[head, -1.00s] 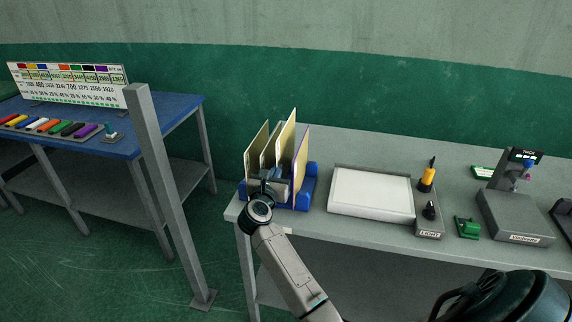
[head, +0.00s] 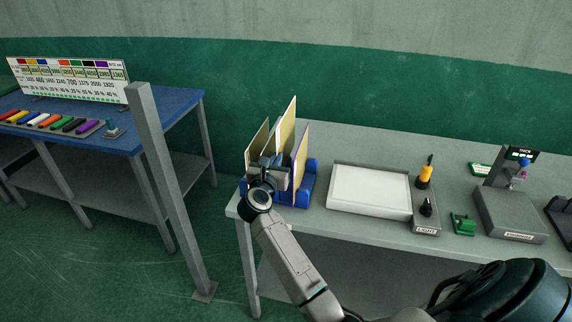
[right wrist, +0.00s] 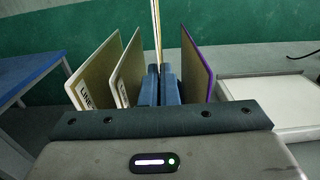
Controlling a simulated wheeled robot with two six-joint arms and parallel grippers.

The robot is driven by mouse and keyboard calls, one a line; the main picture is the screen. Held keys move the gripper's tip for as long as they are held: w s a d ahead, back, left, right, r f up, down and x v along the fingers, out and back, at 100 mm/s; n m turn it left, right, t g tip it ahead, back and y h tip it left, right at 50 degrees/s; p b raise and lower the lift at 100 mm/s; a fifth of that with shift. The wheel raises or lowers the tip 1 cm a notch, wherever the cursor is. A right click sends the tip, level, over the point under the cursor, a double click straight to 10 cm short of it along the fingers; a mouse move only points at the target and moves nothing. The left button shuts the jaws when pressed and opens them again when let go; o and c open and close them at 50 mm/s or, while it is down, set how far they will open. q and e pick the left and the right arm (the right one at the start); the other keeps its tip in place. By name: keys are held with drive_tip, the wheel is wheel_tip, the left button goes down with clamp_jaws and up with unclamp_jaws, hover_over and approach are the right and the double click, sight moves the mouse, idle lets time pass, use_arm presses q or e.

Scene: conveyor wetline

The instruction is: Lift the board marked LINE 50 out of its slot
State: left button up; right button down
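My right gripper (head: 279,168) is at the blue rack (head: 309,183) on the grey bench. In the right wrist view its two blue fingers (right wrist: 160,82) are shut on a thin upright board (right wrist: 155,28), seen edge-on. In the head view this held board (head: 287,125) stands higher than its neighbours. Its label is hidden, so I cannot read its number. Two cream boards, the outer one (right wrist: 97,72) and the inner one (right wrist: 127,70), stand left of the fingers with labels beginning LINE. A purple-edged board (right wrist: 198,62) stands to the right. My left gripper is out of view.
A white light panel (head: 370,190) lies just right of the rack. Farther right are a yellow-and-black tool (head: 425,172), a green block (head: 463,224) and a grey gauge (head: 508,212). A grey post (head: 170,190) stands left of the bench, before a blue table (head: 175,115).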

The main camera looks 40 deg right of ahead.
drive_tip(key=s+a+p, duration=0.1)
drive_tip(key=s+a, duration=0.5)
drive_tip(key=s, duration=0.4)
drive_tip(key=shift+a, duration=0.3)
